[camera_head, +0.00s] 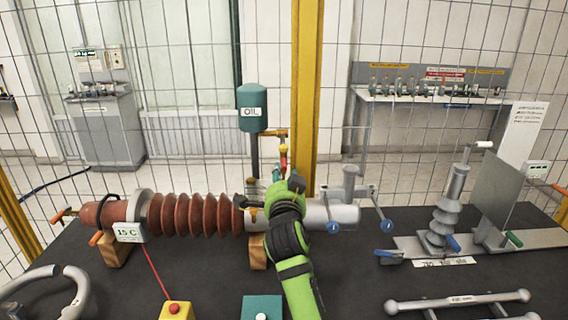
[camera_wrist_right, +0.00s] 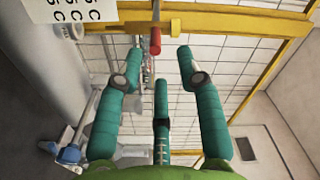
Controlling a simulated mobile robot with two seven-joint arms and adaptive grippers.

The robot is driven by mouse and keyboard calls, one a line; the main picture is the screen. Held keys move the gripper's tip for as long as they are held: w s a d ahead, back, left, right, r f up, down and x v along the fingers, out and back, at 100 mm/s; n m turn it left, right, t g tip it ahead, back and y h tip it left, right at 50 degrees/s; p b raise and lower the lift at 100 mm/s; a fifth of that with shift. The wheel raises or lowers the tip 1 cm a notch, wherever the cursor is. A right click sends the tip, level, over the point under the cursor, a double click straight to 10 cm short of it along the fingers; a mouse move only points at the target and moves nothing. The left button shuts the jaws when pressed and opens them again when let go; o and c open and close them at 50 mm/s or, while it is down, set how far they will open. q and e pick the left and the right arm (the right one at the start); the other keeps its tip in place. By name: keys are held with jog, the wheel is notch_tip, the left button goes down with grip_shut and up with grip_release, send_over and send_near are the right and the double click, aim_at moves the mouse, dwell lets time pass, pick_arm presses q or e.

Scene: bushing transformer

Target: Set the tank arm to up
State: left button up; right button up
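The teal oil tank (camera_head: 252,108) stands on a dark post behind the bushing. A brass-coloured pipe (camera_head: 274,133) sticks out to its right. A red handle (camera_head: 283,157) hangs below the pipe's end, just above my right gripper (camera_head: 285,186). In the right wrist view the red handle (camera_wrist_right: 155,40) shows ahead, near the gap between the fingertips of my right gripper (camera_wrist_right: 159,62). Its teal fingers are spread and hold nothing; I cannot tell whether any touches the handle. My left gripper is not in view.
The ribbed red-brown bushing (camera_head: 190,214) with its grey metal end (camera_head: 330,214) lies across the dark table, close under my right arm. A yellow post (camera_head: 305,90) and wire fence stand behind. A grey insulator device (camera_head: 447,215) stands at right.

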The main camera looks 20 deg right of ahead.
aim_at(284, 168)
jog(key=p+x, duration=0.1)
jog(key=x, duration=0.1)
jog(key=shift+w+d, duration=0.15)
jog(key=shift+w, duration=0.2)
jog(key=shift+f+x, duration=0.2)
jog(key=shift+x, duration=1)
jog(key=shift+w+d+p, duration=0.1)
jog(key=shift+w+p, duration=0.2)
grip_shut()
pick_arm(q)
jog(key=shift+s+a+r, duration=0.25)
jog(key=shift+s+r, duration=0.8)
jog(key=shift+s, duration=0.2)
